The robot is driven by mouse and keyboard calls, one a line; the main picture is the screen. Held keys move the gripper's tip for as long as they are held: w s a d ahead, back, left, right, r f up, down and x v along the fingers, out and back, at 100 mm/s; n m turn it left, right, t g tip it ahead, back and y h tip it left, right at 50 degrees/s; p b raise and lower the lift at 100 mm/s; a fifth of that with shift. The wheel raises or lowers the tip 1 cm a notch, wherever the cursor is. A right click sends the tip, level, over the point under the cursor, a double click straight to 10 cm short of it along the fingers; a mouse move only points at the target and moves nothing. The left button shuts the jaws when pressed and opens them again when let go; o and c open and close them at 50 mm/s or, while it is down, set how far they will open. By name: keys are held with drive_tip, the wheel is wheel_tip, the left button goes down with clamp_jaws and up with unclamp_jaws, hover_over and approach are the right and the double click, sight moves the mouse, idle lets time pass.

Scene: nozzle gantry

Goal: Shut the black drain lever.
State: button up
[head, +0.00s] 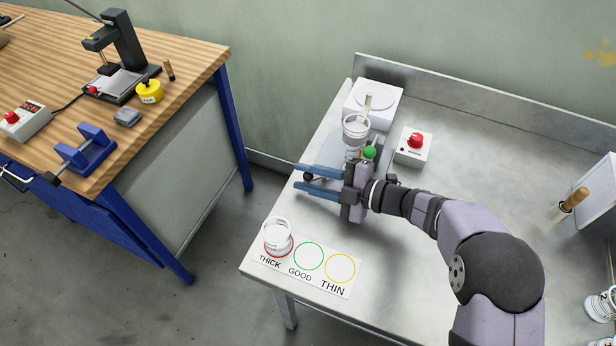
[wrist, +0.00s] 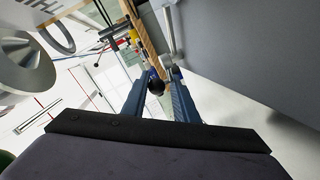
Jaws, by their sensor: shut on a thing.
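My gripper (head: 303,177) reaches left over the steel table, its two blue fingers on either side of the round black knob of the drain lever (head: 308,177). The gripper is shut on this knob. The knob also shows in the wrist view (wrist: 155,86) between my gripper's fingers (wrist: 161,82). The rest of the lever is mostly hidden, and I cannot tell its angle. In the wrist view a grey cone-shaped part (wrist: 27,66) is close at the left.
A card with coloured rings (head: 314,281) lies at the table's front left, a clear beaker (head: 277,236) on its THICK ring. A white box with a red button (head: 414,146) stands right of the cup. A wooden bench (head: 195,70) is across a gap at left.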

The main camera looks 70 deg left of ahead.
drive_tip(key=m+t+y+b, duration=0.1)
drive_tip(key=a+m+t+y+b, duration=0.1)
drive_tip(key=m+t+b, duration=0.1)
drive_tip(key=shift+a+r+t+y, duration=0.15)
drive_tip(key=shift+a+t+y, duration=0.15)
drive_tip(key=shift+t+y, duration=0.1)
drive_tip(key=m+t+b, duration=0.1)
drive_tip(key=b, duration=0.1)
drive_tip(key=m+t+y+b, duration=0.1)
drive_tip(key=t+b, duration=0.1)
drive_tip(key=shift+w+a+m+b, duration=0.15)
drive_tip(key=shift+a+m+b, duration=0.15)
drive_tip(key=shift+a+b, duration=0.1)
drive_tip(key=m+t+b, duration=0.1)
drive_tip(key=b, duration=0.1)
drive_tip(key=m+t+b, duration=0.1)
drive_tip(key=t+b, duration=0.1)
drive_tip(key=w+a+m+t+b, duration=0.1)
drive_tip(key=b, duration=0.1)
drive_tip(key=shift+r+t+y+b, duration=0.25)
drive_tip(key=shift+t+y+b, duration=0.05)
drive_tip(key=shift+t+b, duration=0.1)
drive_tip(key=shift+a+m+t+b, duration=0.1)
drive_tip(key=shift+m+t+b, duration=0.3)
drive_tip(key=shift+m, duration=0.1)
drive_tip(key=shift+w+r, duration=0.2)
drive_tip(key=shift+r, duration=0.05)
drive_tip(key=o, duration=0.9)
drive_tip(key=shift+f+b, duration=0.15)
drive_tip(key=shift+b, duration=0.15)
